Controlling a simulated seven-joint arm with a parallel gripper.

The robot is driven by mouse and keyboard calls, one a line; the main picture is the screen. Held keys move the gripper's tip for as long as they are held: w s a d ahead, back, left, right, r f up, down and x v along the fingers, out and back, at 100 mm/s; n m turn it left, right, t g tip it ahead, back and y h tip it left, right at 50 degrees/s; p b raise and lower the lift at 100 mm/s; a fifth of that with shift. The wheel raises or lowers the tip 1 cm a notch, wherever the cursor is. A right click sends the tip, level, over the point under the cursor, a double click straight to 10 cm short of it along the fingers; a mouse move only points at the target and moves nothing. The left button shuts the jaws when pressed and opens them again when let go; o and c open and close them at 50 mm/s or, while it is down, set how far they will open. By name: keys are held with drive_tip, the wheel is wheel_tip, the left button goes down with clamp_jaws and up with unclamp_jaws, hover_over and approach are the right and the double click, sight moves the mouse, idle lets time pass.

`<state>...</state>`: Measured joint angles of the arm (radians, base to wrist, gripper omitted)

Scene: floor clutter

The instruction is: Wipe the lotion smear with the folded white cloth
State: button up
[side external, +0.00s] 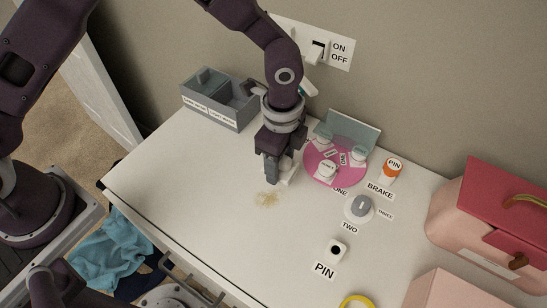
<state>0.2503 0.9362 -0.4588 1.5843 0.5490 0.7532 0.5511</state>
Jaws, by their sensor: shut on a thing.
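My gripper (277,178) points down over the white tabletop and is shut on the folded white cloth (287,177). Only a small white part of the cloth shows below and beside the fingers. I cannot tell whether the cloth touches the table. The lotion smear (267,199) is a yellowish-brown blotch on the tabletop, just below and slightly left of the gripper in the picture. The smear is in plain view and the cloth is not over it.
A grey divided box (229,115) stands at the back left. A pink round board (322,176) with white knobs is close on the gripper's right. Further right are an orange-capped item (391,170), a grey dial (360,207) and a pink box (470,245). The table's left part is clear.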

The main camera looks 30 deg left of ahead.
sight(279, 186)
wheel_tip(279, 186, down, 7)
drive_tip(key=shift+s+r, duration=0.1)
drive_tip(key=shift+r, duration=0.05)
drive_tip(key=shift+s, duration=0.35)
drive_tip(key=shift+c, duration=1.3)
drive_tip(key=shift+s, duration=3)
drive_tip(key=shift+w, duration=3.45)
drive_tip(key=shift+r, duration=4)
